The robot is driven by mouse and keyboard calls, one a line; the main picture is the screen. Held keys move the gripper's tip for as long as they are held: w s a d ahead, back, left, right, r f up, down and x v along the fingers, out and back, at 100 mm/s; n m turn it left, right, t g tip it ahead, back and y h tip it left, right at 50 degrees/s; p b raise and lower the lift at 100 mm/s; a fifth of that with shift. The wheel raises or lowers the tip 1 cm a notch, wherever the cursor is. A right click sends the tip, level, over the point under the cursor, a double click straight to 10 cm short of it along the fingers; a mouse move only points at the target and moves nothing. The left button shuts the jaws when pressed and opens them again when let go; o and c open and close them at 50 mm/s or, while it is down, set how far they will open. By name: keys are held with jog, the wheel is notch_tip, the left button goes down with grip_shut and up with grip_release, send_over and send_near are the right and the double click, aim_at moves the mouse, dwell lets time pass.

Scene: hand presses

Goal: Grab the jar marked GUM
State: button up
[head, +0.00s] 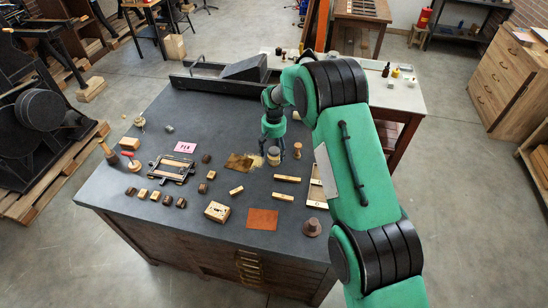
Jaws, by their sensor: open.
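A small jar (273,157) with a pale side and a dark top stands on the dark grey worktop of the cabinet (230,120). Any lettering on it is too small to read here, so I cannot confirm that it is marked GUM. My gripper (272,149) points down just above and around the top of this jar. It is open, with its fingers small and dark in this view. I cannot tell whether a finger touches the jar.
A wooden turned handle (297,150) stands close right of the jar. A brown stained sheet (238,161) lies left of it. Small wooden blocks (287,178), a pink card (185,147), a leather square (262,219) and a framed form (171,169) lie around.

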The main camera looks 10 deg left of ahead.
aim_at(274, 157)
jog(key=shift+f, duration=0.1)
jog(key=shift+f+p, duration=0.35)
jog(key=shift+f, duration=2.15)
jog(key=shift+c, duration=0.6)
jog(key=c, duration=1.3)
jog(key=shift+r, duration=0.15)
jog(key=shift+c, duration=0.2)
jog(key=shift+r, duration=0.75)
notch_tip(274, 157, up, 2)
jog(key=shift+w+r+b, duration=0.1)
jog(key=shift+b, duration=0.2)
jog(key=s+d, duration=0.2)
jog(key=s, duration=0.2)
jog(key=s+d, duration=0.2)
jog(key=s, duration=0.3)
jog(key=s+d+r+b, duration=0.1)
jog(key=s+d, duration=0.2)
jog(key=s, duration=0.2)
jog(key=shift+s, duration=0.25)
